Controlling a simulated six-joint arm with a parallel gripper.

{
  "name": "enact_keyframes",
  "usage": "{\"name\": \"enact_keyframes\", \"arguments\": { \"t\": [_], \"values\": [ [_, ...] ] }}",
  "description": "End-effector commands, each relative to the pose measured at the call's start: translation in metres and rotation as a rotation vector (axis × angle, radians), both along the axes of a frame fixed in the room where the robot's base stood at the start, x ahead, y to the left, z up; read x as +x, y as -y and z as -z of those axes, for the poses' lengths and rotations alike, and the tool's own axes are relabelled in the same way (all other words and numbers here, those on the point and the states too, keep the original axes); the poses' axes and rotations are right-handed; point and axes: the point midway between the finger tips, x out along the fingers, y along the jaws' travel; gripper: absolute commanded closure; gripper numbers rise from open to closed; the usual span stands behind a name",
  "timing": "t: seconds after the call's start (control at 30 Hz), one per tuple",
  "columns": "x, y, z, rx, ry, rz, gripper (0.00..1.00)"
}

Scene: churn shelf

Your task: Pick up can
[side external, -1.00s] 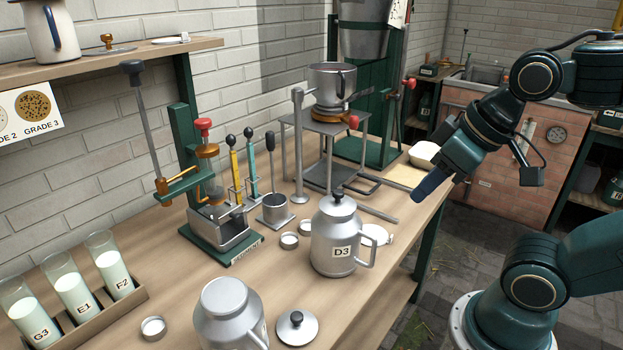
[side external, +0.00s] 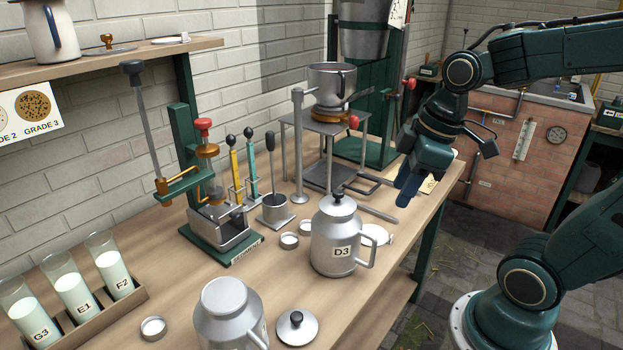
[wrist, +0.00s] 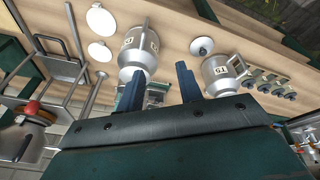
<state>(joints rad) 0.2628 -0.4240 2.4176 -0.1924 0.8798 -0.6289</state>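A silver can labelled D3 (side external: 337,240), with a lid and black knob on top, stands upright on the workbench. A second silver can (side external: 228,318) stands nearer the camera, with a loose lid (side external: 297,329) beside it. In the wrist view the D3 can (wrist: 139,50) is ahead and to the left, and the second can (wrist: 220,75) is to the right. My gripper (side external: 404,192) is above the bench's right side, up and to the right of the D3 can and apart from it. In the wrist view its fingers (wrist: 160,70) are spread with nothing between them.
A green lever press (side external: 222,225) stands behind the cans. A metal stand with a pot (side external: 332,84) is farther back. A rack of milk tubes (side external: 95,310) sits at the front left. Small round lids (side external: 289,240) lie near the D3 can. The bench's right edge is fairly clear.

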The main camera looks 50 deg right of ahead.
Motion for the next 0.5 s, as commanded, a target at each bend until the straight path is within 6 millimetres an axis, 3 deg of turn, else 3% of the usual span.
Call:
{"name": "enact_keyframes", "arguments": {
  "t": [0.5],
  "values": [
    [0.035,0.053,0.058,0.079,-0.079,-0.591,0.64]
  ]
}}
